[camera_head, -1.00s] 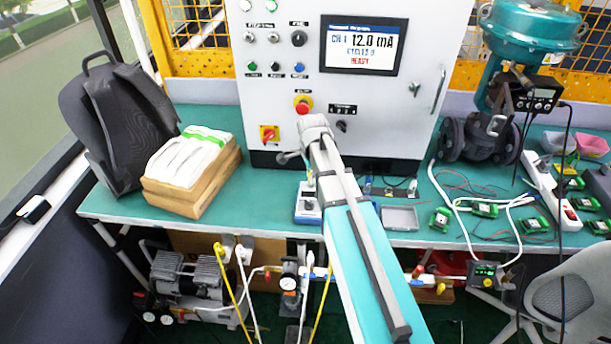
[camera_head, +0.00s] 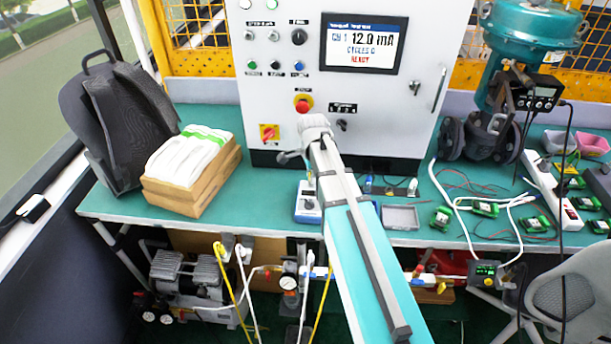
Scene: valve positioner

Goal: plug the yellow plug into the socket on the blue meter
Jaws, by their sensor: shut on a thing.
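The blue meter (camera_head: 308,205), a small box with a pale face, stands on the green bench just left of my arm, in front of the grey cabinet. My gripper (camera_head: 309,172) is at the far end of my arm, close above the back of the meter. It is small here and partly covered by my arm. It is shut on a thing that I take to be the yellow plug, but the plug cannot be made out. The socket on the meter is too small to tell, and so is whether the plug touches it.
The grey control cabinet (camera_head: 385,110) stands right behind. A grey tray (camera_head: 401,217) and several green circuit boards (camera_head: 484,208) lie to the right. A cardboard box (camera_head: 200,187) with white packs and a dark backpack (camera_head: 112,125) stand left. Bare bench lies between box and meter.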

